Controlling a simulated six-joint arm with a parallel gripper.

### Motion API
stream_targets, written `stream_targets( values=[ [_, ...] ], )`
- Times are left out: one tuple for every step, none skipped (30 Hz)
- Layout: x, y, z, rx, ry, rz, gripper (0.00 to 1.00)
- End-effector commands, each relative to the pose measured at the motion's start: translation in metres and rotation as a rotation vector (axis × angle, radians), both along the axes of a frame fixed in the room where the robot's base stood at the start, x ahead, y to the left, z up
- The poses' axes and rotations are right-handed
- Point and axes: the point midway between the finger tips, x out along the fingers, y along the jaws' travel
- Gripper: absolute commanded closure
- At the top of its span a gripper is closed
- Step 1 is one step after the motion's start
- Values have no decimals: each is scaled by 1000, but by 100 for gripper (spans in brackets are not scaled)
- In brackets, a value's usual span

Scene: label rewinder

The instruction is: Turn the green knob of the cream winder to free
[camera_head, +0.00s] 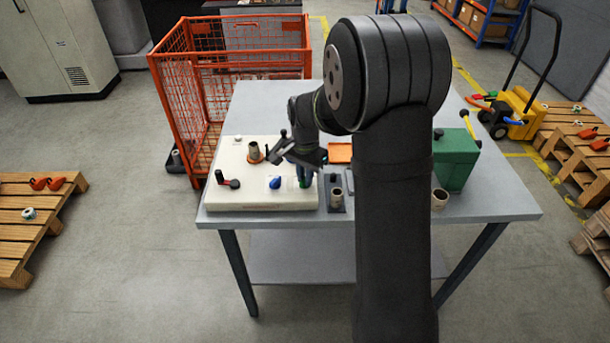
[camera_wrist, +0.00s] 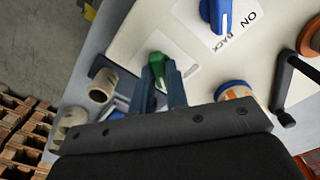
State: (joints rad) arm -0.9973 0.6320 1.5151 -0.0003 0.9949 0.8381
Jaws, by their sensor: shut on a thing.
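The cream winder (camera_head: 235,195) lies on the left part of the grey table, with its flat top facing up. Its green knob (camera_head: 304,183) is near the front right corner, partly hidden by my gripper (camera_head: 303,176). In the wrist view, my gripper (camera_wrist: 161,88) has a finger on each side of the green knob (camera_wrist: 158,80) and is shut on it. A white label (camera_wrist: 160,48) shows beside this knob, but I cannot read its wording or the knob's setting. A blue knob (camera_head: 275,183) is just left; in the wrist view its label reads "ON" and "BACK".
A green box (camera_head: 454,160) and a loose core (camera_head: 439,199) are farther right, beyond my arm.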

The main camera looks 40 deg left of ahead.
Motion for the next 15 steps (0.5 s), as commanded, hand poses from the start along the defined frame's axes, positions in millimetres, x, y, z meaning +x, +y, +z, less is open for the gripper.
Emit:
stream_targets(
  values=[
    [0,0,1,2,-1,-2,100],
    [0,0,1,2,-1,-2,100],
    [0,0,1,2,-1,-2,100],
    [0,0,1,2,-1,-2,100],
    [0,0,1,2,-1,-2,100],
    [0,0,1,2,-1,-2,100],
    [0,0,1,2,-1,-1,82],
    [0,0,1,2,-1,-1,76],
    [0,0,1,2,-1,-1,69],
    [0,0,1,2,-1,-1,65],
    [0,0,1,2,-1,-1,65],
    [0,0,1,1,-1,-1,65],
    [0,0,1,1,-1,-1,65],
    [0,0,0,1,-1,-1,65],
    [0,0,0,1,0,-1,65]
  ],
)
